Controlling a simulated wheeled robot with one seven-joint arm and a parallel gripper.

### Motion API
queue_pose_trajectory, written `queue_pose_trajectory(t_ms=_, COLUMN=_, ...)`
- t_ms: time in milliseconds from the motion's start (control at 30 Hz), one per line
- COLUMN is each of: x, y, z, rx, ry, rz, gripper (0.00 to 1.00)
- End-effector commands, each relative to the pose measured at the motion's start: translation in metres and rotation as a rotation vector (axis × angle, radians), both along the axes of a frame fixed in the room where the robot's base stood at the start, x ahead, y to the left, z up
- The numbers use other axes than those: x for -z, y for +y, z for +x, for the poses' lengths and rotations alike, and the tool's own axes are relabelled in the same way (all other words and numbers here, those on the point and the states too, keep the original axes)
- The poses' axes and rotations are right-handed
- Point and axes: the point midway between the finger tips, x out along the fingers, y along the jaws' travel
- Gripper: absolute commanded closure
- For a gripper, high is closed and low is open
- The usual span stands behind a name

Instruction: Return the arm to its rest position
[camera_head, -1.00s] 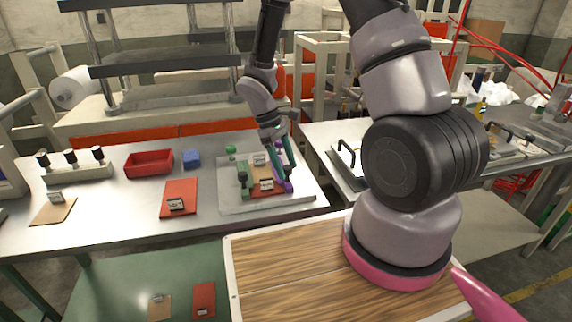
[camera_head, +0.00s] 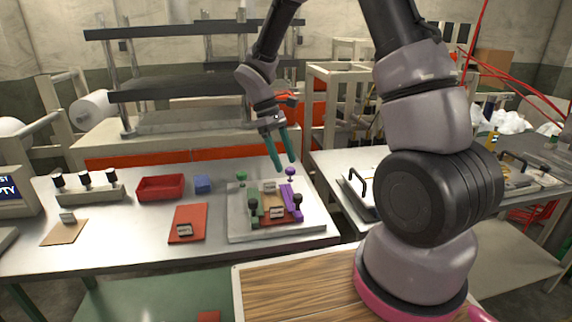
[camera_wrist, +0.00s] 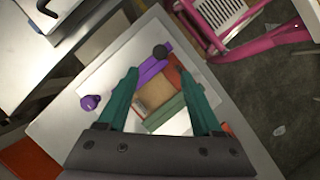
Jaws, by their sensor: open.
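My gripper (camera_head: 281,151) has two teal fingers and is open and empty. In the head view it hangs above the back right part of a pale metal plate (camera_head: 240,229) on the steel table. On the plate are a green bar (camera_head: 254,212), a purple bar (camera_head: 291,203), and a tan and red piece (camera_head: 270,200) with small clips between them. In the wrist view the fingers (camera_wrist: 165,95) frame the purple bar (camera_wrist: 153,70) and the green bar (camera_wrist: 165,113) from above, apart from them. A purple knob (camera_wrist: 90,102) stands left of the fingers.
A red tray (camera_head: 160,188), a blue block (camera_head: 202,184), a red clipboard (camera_head: 187,222) and a tan clipboard (camera_head: 64,232) lie left of the plate. A shelf rack (camera_head: 160,90) stands behind. The air around my gripper looks clear.

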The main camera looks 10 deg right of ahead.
Motion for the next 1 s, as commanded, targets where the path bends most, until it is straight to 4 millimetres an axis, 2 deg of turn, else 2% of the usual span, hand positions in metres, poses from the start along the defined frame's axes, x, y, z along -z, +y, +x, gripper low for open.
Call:
queue_pose_trajectory(t_ms=200, x=-0.001, y=0.0, z=0.0, rx=0.003, ry=-0.002, rz=0.001, gripper=0.33)
queue_pose_trajectory(t_ms=333, x=-0.019, y=-0.005, z=-0.001, rx=0.048, ry=-0.044, rz=0.013, gripper=0.33)
queue_pose_trajectory(t_ms=467, x=-0.06, y=-0.017, z=-0.006, rx=0.164, ry=-0.148, rz=0.05, gripper=0.33)
queue_pose_trajectory(t_ms=667, x=-0.131, y=-0.039, z=-0.029, rx=0.406, ry=-0.345, rz=0.141, gripper=0.33)
queue_pose_trajectory(t_ms=800, x=-0.173, y=-0.053, z=-0.052, rx=0.577, ry=-0.475, rz=0.221, gripper=0.33)
queue_pose_trajectory(t_ms=1000, x=-0.222, y=-0.069, z=-0.09, rx=0.811, ry=-0.653, rz=0.36, gripper=0.33)
